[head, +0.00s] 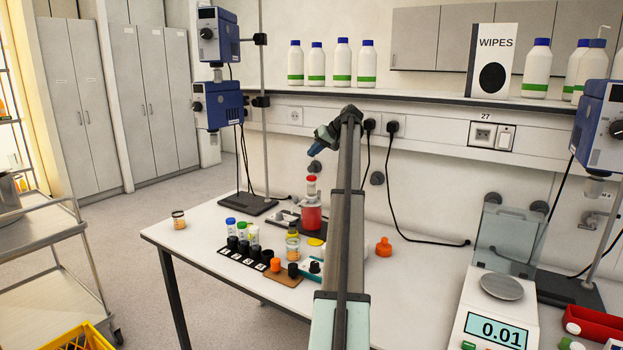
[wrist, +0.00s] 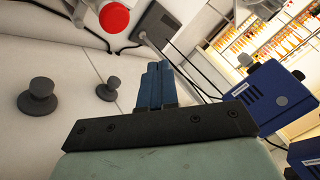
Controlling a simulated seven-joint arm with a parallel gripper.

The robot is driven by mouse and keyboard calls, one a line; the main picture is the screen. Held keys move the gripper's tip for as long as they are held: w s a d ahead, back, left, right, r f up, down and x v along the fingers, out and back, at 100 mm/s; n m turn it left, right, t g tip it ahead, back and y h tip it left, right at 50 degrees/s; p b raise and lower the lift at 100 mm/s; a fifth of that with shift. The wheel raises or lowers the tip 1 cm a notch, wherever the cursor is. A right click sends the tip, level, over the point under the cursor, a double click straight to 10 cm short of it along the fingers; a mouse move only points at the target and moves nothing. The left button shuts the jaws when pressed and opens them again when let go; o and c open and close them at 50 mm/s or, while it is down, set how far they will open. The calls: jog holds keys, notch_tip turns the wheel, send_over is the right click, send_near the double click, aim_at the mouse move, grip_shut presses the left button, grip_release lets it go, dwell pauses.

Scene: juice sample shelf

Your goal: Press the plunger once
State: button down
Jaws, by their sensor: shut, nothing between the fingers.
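The plunger (head: 312,178) is a red knob on a pale stem on top of a bottle of red liquid (head: 312,216). It stands upright near the back of the white table. In the wrist view, the round red plunger top (wrist: 115,17) is at the upper edge. My gripper (head: 312,153) has blue fingers, tilted, and is above the plunger with a gap between them. In the wrist view, the fingers (wrist: 154,66) are pressed together with nothing held. Part of the bottle's right side is close to my arm in the head view.
Several small vials and black caps (head: 238,246) stand in front of the bottle. An orange flask top (head: 384,247) is to the right. A stand with blue mixers (head: 219,106) rises behind left. A balance (head: 500,310) reading 0.01 is at the right. A shelf (head: 400,97) runs along the wall.

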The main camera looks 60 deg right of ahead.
aim_at(314, 177)
jog(key=shift+f, duration=3.05)
jog(key=shift+f, duration=0.2)
jog(key=shift+f, duration=0.25)
jog(key=shift+f, duration=0.95)
dwell(0.8)
jog(key=shift+r, duration=0.1)
dwell(0.3)
jog(key=shift+r, duration=1.25)
jog(key=shift+r, duration=0.15)
jog(key=shift+r, duration=2.35)
